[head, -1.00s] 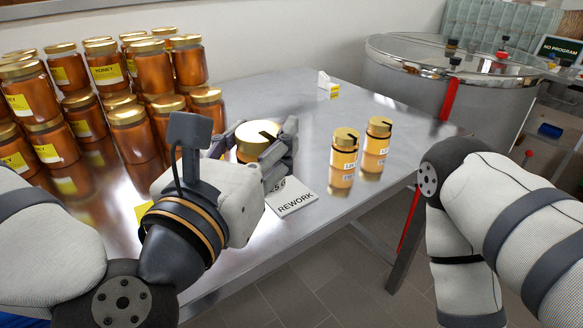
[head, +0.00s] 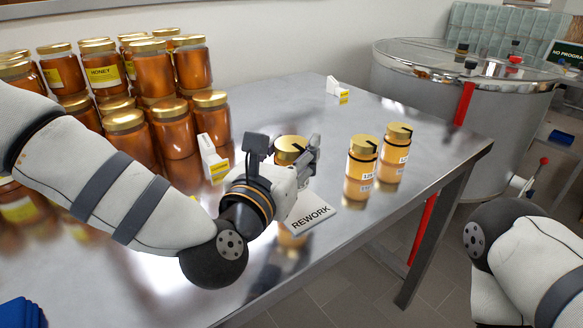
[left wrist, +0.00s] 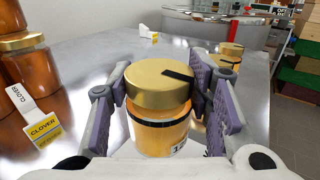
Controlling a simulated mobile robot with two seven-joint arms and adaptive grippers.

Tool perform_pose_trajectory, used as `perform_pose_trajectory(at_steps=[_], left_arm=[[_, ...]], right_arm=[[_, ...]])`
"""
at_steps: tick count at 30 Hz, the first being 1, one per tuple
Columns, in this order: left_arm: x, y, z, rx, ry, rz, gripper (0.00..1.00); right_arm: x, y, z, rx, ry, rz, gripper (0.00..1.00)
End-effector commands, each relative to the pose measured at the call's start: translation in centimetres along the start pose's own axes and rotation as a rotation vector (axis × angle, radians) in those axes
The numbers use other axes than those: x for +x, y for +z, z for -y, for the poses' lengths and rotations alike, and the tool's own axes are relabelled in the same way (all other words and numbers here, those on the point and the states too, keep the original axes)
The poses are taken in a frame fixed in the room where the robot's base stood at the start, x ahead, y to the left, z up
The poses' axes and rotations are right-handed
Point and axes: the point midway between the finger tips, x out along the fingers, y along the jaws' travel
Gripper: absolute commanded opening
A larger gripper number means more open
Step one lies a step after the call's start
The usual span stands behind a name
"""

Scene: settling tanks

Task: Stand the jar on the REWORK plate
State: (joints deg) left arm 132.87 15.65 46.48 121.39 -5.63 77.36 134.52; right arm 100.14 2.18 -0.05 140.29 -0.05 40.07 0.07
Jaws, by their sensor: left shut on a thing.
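The jar (head: 291,146) has a gold lid with a dark mark and amber contents. It also shows, upright, in the left wrist view (left wrist: 161,105). My left gripper (head: 296,157) is shut around it, its purple-padded fingers (left wrist: 163,95) on either side. The white REWORK plate (head: 312,217) lies on the steel table, just below and in front of the gripper in the head view. The jar's base is hidden behind the gripper, so I cannot tell whether it touches the plate. My right gripper is out of view.
Two similar gold-lidded jars (head: 361,170) (head: 394,152) stand right of the plate. Stacked honey jars (head: 172,130) fill the table's left. A white CLOVER sign (head: 211,157) stands behind my left gripper, another small sign (head: 337,90) farther back. A steel tank (head: 460,85) is beyond the table.

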Motion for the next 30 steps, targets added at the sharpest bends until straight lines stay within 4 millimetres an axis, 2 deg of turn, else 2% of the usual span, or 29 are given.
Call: perform_pose_trajectory(at_steps=[2, 6, 17, 18, 20, 21, 30], left_arm=[[0.6, -0.9, -0.4, 0.001, 0.002, 0.000, 0.09], [0.6, -3.7, -0.3, 0.001, 0.000, -0.002, 0.09], [0.6, -4.1, -0.4, 0.000, 0.002, 0.003, 0.09], [0.6, -4.2, -0.4, 0.000, 0.001, 0.001, 0.48], [0.6, -4.0, -0.4, 0.001, 0.001, 0.002, 0.61], [0.6, -4.0, -0.4, 0.001, 0.001, 0.002, 0.66], [0.5, -3.8, -0.3, 0.002, 0.001, 0.004, 0.66]], right_arm=[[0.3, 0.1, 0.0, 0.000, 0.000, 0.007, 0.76], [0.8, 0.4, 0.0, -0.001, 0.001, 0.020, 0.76], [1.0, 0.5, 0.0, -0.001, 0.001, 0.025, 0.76], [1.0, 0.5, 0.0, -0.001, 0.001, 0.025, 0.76], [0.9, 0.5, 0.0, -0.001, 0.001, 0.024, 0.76], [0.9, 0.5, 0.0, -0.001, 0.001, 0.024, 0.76], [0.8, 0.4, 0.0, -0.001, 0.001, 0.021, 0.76]])
